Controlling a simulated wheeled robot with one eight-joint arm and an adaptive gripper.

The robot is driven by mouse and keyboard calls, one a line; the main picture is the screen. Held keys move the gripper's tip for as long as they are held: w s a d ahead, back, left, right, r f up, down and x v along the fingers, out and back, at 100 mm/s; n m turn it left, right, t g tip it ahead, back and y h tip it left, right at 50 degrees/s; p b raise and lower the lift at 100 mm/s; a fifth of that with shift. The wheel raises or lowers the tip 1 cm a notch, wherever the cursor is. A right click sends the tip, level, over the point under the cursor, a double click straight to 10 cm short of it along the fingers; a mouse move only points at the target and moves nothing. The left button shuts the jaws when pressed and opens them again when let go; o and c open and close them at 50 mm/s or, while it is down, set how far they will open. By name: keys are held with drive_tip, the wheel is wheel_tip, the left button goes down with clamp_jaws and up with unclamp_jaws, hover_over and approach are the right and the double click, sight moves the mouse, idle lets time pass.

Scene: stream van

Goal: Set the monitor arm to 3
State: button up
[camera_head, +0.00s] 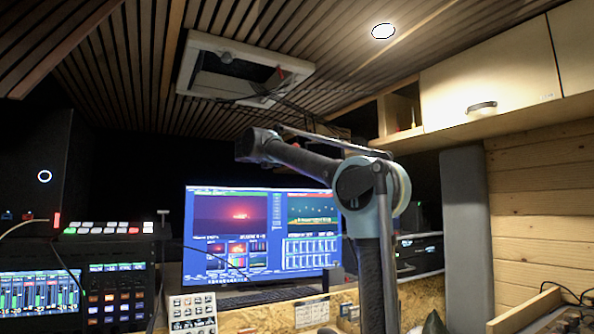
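A lit monitor (260,230) stands behind the desk at the centre, showing a red picture, a green-blue picture and rows of small tiles. No arm that bears it can be made out, and no mark reading 3 can be read. A jointed dark arm with a pale teal joint (354,184), which looks like my own, rises in front of the monitor's right edge. Its upper link reaches left to a dark joint below the ceiling. I cannot make out gripper fingers on it or what they hold.
A white-framed ceiling hatch (196,58) is above the arm, with dark bars beside it. A switcher panel (110,228) and lit mixing controls (35,298) fill the left. A wall cabinet (490,70) and grey padded panel (465,230) are at right.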

drive_tip(key=x, duration=1.4)
clamp_jaws()
